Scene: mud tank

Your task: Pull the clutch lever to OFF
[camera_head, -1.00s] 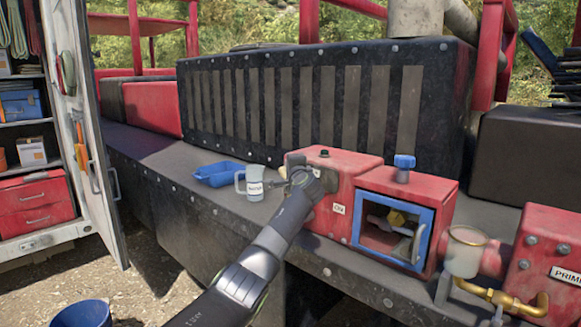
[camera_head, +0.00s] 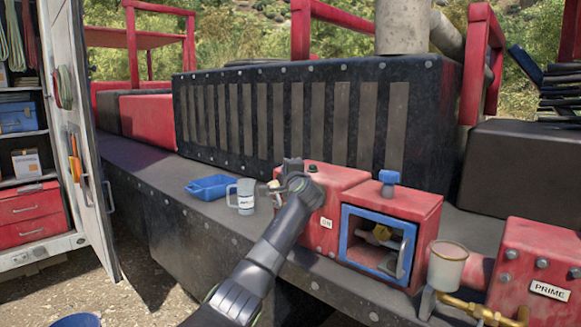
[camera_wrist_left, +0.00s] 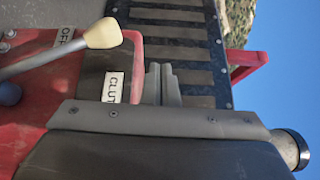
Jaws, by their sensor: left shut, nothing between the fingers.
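The clutch box is a red box (camera_head: 343,181) on the dark deck, with a small ON label (camera_head: 327,223) on its front. My left gripper's fingers (camera_wrist_left: 162,84) are shut and empty, apart from the knob in that picture. My right gripper is out of view.
A grey mug (camera_head: 245,197) and a blue tray (camera_head: 208,187) stand left of the box. A blue-framed opening (camera_head: 345,232), a metal cup (camera_head: 447,266) and a PRIME box (camera_head: 540,262) are to the right. An open cabinet door (camera_head: 90,150) is at left.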

